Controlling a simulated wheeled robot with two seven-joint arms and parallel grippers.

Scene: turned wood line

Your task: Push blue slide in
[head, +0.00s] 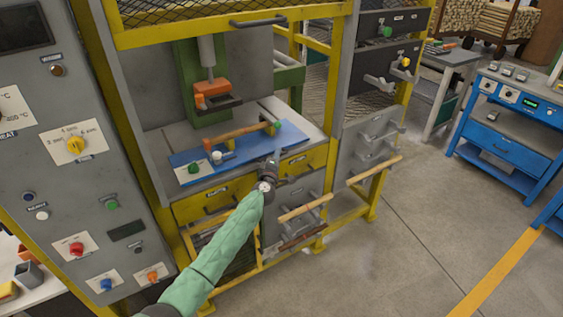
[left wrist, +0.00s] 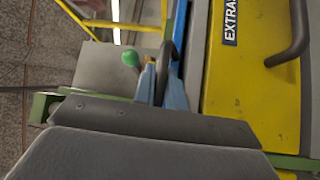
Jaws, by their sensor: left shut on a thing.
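The blue slide (head: 291,135) is a flat blue plate at the front of the machine, under the press head, projecting over the yellow drawer fronts. A turned wooden piece (head: 238,133) lies across it, with a green knob (head: 272,129) near its right end. My left gripper (head: 273,160) is at the slide's front right edge. In the left wrist view its fingers (left wrist: 161,88) are shut around a dark handle (left wrist: 163,62) beside the blue edge (left wrist: 181,25). The exact grip is partly hidden. My right gripper is out of view.
The press head (head: 211,92) hangs above the slide. Yellow drawers with dark handles, one labelled EXTRA (left wrist: 231,22), lie just below. A grey control panel (head: 75,150) stands at the left. A blue bench (head: 505,125) stands at the right, with open floor before it.

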